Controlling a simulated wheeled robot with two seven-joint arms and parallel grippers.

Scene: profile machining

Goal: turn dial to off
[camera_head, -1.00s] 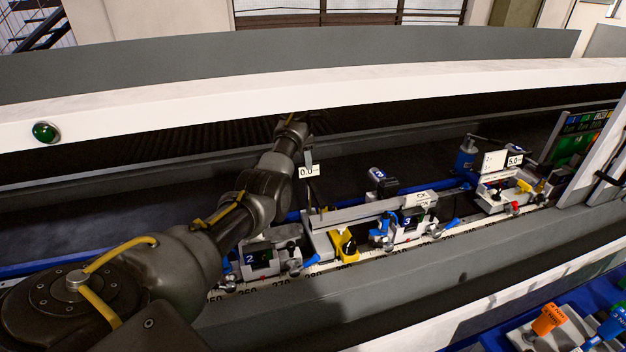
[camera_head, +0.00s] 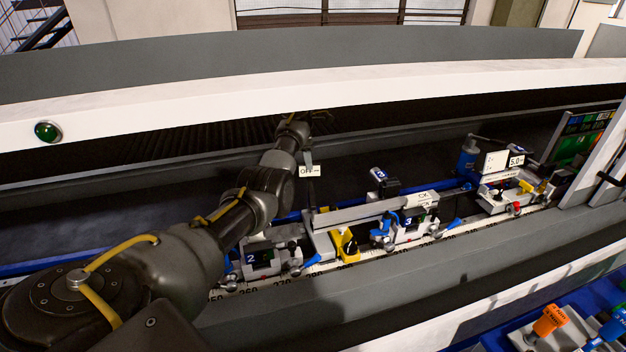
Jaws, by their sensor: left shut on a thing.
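A small white display label (camera_head: 309,171) on a dark upright at the left end of the profile reads OFF. The dial itself I cannot make out; it is hidden at my left gripper, just above the label. My left arm reaches from the lower left across the bed to this spot. My left gripper (camera_head: 308,157) shows only as a small grey piece below the wrist, touching or very near the label. It is shut on what appears to be the dial. My right gripper is not in view.
A grey profile (camera_head: 365,211) lies over clamp units along the numbered rail. A yellow block (camera_head: 345,246) with a black knob stands near its left end. Another unit (camera_head: 497,196) reads 5.0. The white hood edge (camera_head: 250,97) runs above my wrist.

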